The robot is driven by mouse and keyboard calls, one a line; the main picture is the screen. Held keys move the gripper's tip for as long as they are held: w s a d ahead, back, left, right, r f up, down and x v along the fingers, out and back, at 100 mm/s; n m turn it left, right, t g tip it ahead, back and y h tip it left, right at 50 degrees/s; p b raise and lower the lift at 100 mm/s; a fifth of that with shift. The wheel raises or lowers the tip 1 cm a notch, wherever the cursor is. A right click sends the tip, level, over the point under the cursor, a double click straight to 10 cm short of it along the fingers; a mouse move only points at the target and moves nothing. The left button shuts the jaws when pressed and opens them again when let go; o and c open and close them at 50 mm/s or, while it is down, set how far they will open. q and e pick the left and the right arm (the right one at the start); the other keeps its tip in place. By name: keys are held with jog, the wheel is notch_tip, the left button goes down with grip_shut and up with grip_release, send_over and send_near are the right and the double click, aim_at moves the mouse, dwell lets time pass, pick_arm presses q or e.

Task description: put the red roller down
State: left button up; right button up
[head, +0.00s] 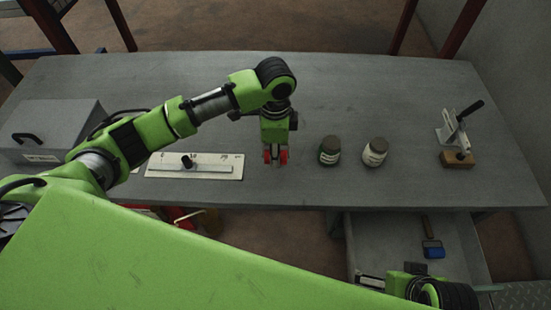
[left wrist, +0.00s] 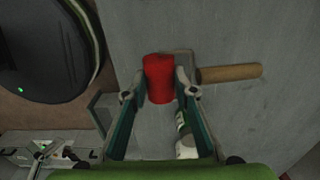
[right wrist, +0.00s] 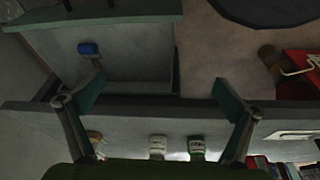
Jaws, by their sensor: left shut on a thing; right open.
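The red roller (left wrist: 158,80) is a red cylinder with a wire frame and a wooden handle (left wrist: 230,73), seen in the left wrist view. My left gripper (head: 275,160) points down over the middle of the workbench (head: 340,90), shut on the roller. In the head view red shows on both sides of the fingertips; the handle is mostly hidden by the gripper. I cannot tell whether the roller touches the benchtop. My right gripper (right wrist: 158,97) is open and empty, in front of the bench near the open drawer (head: 390,228).
A green jar (head: 329,152) and a pale jar (head: 375,153) stand right of the left gripper. A white plate with a slider (head: 160,168) lies left. A grey box (head: 45,128) is far left; a wooden-based stand (head: 457,160) is right. A blue-headed tool (head: 432,248) lies in the drawer.

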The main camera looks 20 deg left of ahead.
pick_arm(q)
jog(key=w+f, duration=0.1)
jog(key=w+f+b, duration=0.1)
jog(key=shift+w+a+f, duration=0.1)
jog(key=shift+a+f, duration=0.2)
jog(key=shift+f, duration=0.1)
jog(key=shift+w+a+f, duration=0.1)
jog(key=shift+w+f, duration=0.3)
jog(key=shift+f, duration=0.05)
jog(key=shift+w+f+b, duration=0.1)
jog(key=shift+f+b, duration=0.35)
jog(key=shift+f, duration=0.15)
jog(key=shift+f+b, duration=0.4)
jog(key=shift+f, duration=0.5)
pick_arm(e)
jog(key=w+t, duration=0.1)
jog(key=w+a, duration=0.1)
jog(key=w, duration=0.1)
jog(key=w+t, duration=0.1)
jog(key=w, duration=0.1)
jog(key=shift+w+a+r+t+y, duration=0.15)
jog(key=shift+a+t+y, duration=0.15)
pick_arm(q)
jog(key=shift+f, duration=0.15)
